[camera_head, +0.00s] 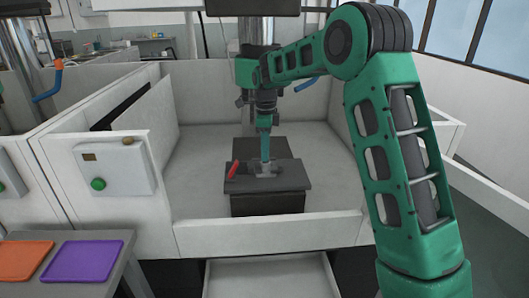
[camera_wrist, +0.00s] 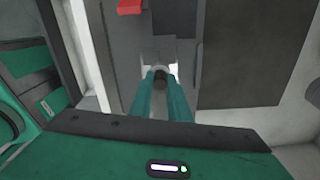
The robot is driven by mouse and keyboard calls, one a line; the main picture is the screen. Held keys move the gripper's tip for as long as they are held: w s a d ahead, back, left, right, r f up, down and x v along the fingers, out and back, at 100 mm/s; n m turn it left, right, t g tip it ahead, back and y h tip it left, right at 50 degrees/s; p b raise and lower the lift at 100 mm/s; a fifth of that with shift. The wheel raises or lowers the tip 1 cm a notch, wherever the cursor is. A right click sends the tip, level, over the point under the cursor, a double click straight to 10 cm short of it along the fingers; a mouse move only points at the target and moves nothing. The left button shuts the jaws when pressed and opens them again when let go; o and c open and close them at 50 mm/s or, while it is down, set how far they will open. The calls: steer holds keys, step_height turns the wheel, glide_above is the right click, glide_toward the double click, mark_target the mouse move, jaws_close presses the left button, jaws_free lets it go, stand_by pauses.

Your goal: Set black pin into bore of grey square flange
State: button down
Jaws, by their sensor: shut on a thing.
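My gripper (camera_head: 265,157) points straight down over the dark block in the tank-like bay. In the wrist view its two teal fingers (camera_wrist: 160,78) are shut on the black pin (camera_wrist: 159,83), whose dark round end shows between the fingertips. The grey square flange (camera_wrist: 168,50) lies on the block right at the fingertips; it also shows small in the head view (camera_head: 267,174). The fingers and pin cover its bore, so I cannot tell whether the pin is in the bore or just above it.
A red object (camera_head: 232,170) lies on the dark block (camera_head: 290,182), left of the flange; it also shows in the wrist view (camera_wrist: 130,6). White walls (camera_head: 330,110) enclose the bay. Orange (camera_head: 24,259) and purple (camera_head: 82,260) trays lie on a table at left.

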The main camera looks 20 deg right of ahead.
steer(key=shift+f, duration=0.2)
stand_by(0.5)
steer(key=c, duration=1.1)
jaws_free()
steer(key=shift+r, duration=3.5)
